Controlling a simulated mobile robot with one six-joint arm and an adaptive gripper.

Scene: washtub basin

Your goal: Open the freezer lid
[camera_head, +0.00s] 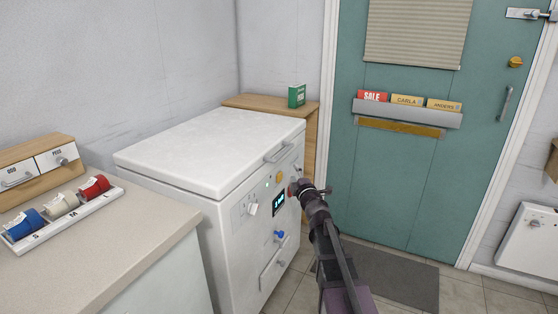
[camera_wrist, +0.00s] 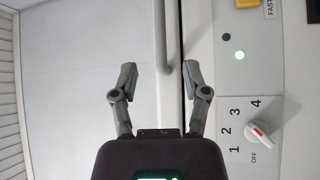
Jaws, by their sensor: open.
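The white chest freezer has its lid (camera_head: 210,148) down and closed. A pale bar handle (camera_head: 280,153) sits on the lid's front edge, toward the right end. My gripper (camera_head: 303,188) is in front of the freezer, just below and right of that handle. In the wrist view, my gripper (camera_wrist: 160,72) is open and empty, with its two fingers spread. The handle (camera_wrist: 161,35) lies beyond the fingertips, lined up between them. I see no contact; the remaining distance is hard to tell. The lid (camera_wrist: 80,90) fills the left of the wrist view.
The freezer front has a dial (camera_wrist: 262,130), a green light (camera_wrist: 239,55) and a yellow button (camera_head: 280,176). A counter (camera_head: 90,240) with a tray of spools (camera_head: 62,207) stands at left. A green box (camera_head: 297,96) is on the wooden cabinet behind. A teal door (camera_head: 400,170) is at right.

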